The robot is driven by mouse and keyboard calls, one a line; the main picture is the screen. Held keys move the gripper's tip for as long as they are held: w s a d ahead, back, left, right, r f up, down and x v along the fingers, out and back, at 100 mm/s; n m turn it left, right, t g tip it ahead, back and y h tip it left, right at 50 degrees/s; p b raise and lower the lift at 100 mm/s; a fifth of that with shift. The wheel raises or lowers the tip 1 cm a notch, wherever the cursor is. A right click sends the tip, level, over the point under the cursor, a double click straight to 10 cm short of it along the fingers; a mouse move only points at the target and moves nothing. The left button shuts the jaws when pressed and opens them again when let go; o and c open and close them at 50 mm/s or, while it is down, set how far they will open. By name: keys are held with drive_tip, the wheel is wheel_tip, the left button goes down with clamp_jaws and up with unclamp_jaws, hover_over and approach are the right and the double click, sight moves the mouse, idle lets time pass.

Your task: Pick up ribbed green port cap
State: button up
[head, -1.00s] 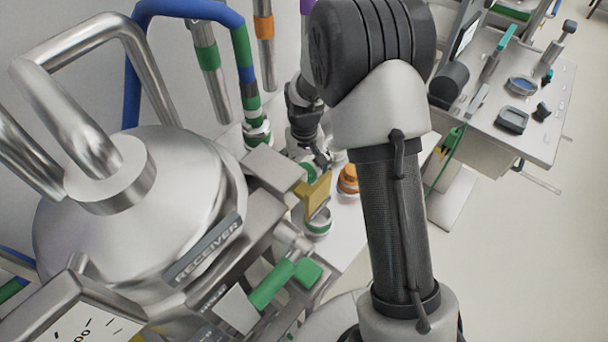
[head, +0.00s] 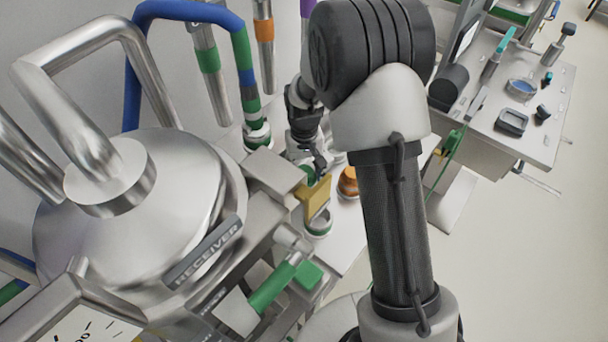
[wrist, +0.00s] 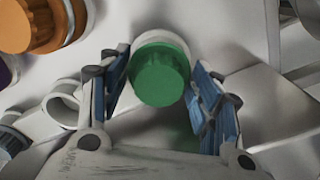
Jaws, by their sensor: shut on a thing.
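The green port cap (wrist: 160,74) is a round green cap with a pale rim behind it, at the top middle of the wrist view. In the head view a small part of the green cap (head: 309,176) shows beside my fingers; the rest is hidden. My gripper (wrist: 160,88) has its blue-padded fingers on both sides of the cap and is shut on it. In the head view my gripper (head: 319,168) is low over the white surface, partly behind my arm.
An orange cap (head: 348,181) stands close by on the right. A yellow bracket (head: 316,199) is just in front of my gripper. The steel receiver vessel (head: 130,235) fills the left. Banded hoses and pipes (head: 208,62) rise behind.

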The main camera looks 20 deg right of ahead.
sight(304, 172)
wheel_tip(304, 172, up, 19)
drive_tip(key=p, duration=0.5)
drive_tip(key=shift+r+p, duration=0.3)
drive_tip(key=c, duration=0.4)
drive_tip(key=shift+r, duration=0.25)
